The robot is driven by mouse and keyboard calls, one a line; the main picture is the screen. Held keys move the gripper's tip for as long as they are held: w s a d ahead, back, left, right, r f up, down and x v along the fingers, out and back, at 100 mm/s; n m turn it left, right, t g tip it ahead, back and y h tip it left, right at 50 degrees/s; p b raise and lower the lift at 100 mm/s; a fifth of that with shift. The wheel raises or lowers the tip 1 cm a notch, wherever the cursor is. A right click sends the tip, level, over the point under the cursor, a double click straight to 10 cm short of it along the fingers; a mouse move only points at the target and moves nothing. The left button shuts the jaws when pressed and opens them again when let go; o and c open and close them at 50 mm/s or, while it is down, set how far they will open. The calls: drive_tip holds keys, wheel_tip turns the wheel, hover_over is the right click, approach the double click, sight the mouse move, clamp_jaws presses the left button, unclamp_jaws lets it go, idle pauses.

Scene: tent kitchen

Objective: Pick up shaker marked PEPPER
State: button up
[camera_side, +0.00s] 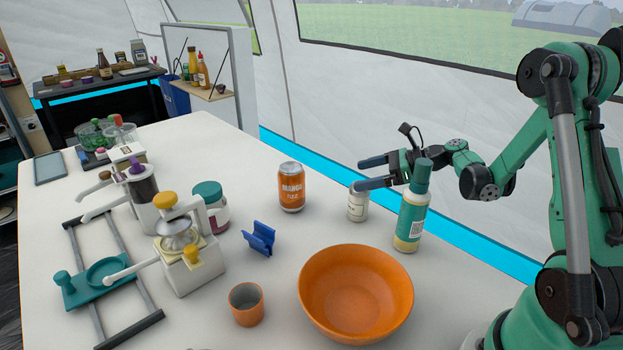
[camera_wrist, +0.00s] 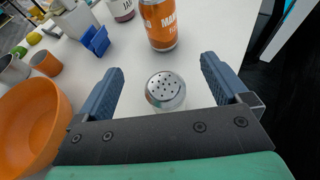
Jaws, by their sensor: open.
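A small shaker (camera_side: 358,205) with a pale body stands upright on the white table, between the orange can and the green-capped bottle. In the wrist view its domed metal top with holes (camera_wrist: 166,88) shows from above. Its label is too small to read in the side view. My gripper (camera_side: 372,172) is open above the shaker. In the wrist view my gripper's two blue fingers (camera_wrist: 162,76) are spread on either side of the shaker, with gaps on both sides and nothing held.
An orange can (camera_side: 291,188) stands just beyond the shaker. A green-capped bottle (camera_side: 411,215) stands close on its right. An orange bowl (camera_side: 355,292), an orange cup (camera_side: 246,303) and a blue holder (camera_side: 260,238) are nearer the front. White table (camera_side: 232,150) is clear behind the can.

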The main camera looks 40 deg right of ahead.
sight(352, 191)
drive_tip(key=shift+f, duration=0.4)
wheel_tip(352, 191, down, 2)
drive_tip(key=shift+f, duration=0.1)
drive_tip(key=shift+f+x, duration=0.25)
drive_tip(key=shift+x, duration=0.85)
drive_tip(key=shift+w+a+f, duration=0.15)
drive_tip(key=shift+w+a, duration=0.05)
drive_tip(key=shift+w, duration=0.1)
clamp_jaws()
